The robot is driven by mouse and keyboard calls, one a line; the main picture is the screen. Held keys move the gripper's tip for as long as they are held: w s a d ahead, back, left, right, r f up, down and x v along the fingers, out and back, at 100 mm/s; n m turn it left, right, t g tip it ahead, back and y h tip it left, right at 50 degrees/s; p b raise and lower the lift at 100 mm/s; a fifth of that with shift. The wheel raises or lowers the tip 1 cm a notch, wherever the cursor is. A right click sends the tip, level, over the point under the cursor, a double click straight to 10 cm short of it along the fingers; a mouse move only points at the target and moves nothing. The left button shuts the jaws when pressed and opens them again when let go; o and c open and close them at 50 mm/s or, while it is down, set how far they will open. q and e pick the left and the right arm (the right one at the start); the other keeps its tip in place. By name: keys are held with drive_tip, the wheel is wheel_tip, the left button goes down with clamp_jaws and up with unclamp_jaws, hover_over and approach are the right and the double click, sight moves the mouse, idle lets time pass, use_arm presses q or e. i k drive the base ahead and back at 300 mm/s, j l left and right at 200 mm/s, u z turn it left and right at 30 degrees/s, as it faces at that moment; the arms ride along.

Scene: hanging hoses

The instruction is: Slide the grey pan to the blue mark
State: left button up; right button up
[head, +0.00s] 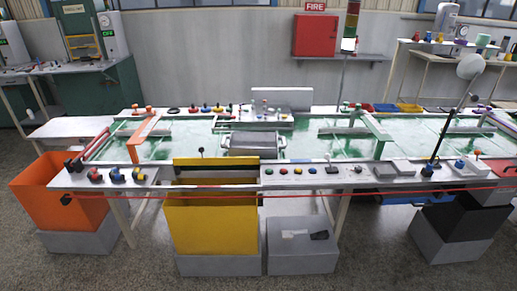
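A grey, box-like metal piece with a bar along its front (253,141) lies on the green work surface (305,146), near the middle of the long table. It may be the grey pan, but it is too small to be sure. I cannot make out a blue mark on the green surface. Neither of my grippers is in the head view, and nothing is seen touching the grey piece.
An orange bin (60,200) and a yellow bin (212,228) stand at the table's front. Buttons and knobs line the front ledge. An orange bracket (146,135) and a green bracket (372,132) cross the surface. Green areas beside the grey piece look clear.

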sight(264, 144)
drive_tip(key=i+j+z, duration=0.4)
drive_tip(key=i+j, duration=0.2)
drive_tip(key=i, duration=0.2)
drive_tip(key=i+j+z, duration=0.35)
drive_tip(key=i+j, duration=0.4)
drive_tip(key=j, duration=0.1)
